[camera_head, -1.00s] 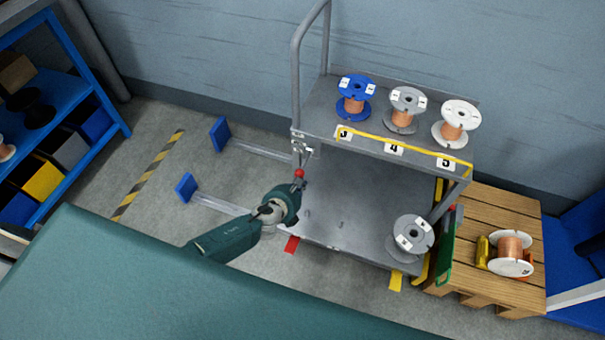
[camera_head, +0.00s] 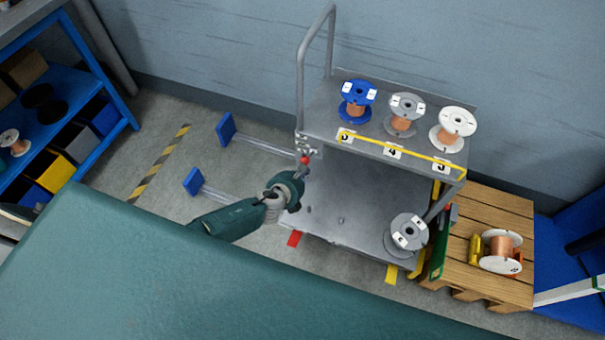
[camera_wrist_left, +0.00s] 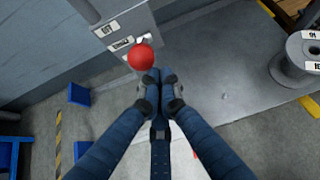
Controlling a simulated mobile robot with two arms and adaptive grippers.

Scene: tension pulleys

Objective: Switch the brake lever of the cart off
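The cart (camera_head: 325,190) stands against the wall. Its brake lever has a red ball knob (camera_head: 305,160) at the cart's left post, below the handle. In the left wrist view the red knob (camera_wrist_left: 141,57) is just ahead of the fingertips, beside a grey plate (camera_wrist_left: 118,32) with small white labels that I cannot read clearly. My left gripper (camera_head: 299,174) is just below the knob in the head view. In the wrist view its fingers (camera_wrist_left: 158,80) are together with nothing visible between them. Contact with the knob cannot be told. My right gripper is not in view.
Blue, grey and white spools (camera_head: 404,112) stand on the cart's top shelf, and a grey spool (camera_head: 407,236) on its lower deck. A wooden pallet (camera_head: 487,235) with a spool is at the right. A blue rack (camera_head: 60,105) stands at the left. Floor left of the cart is mostly clear.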

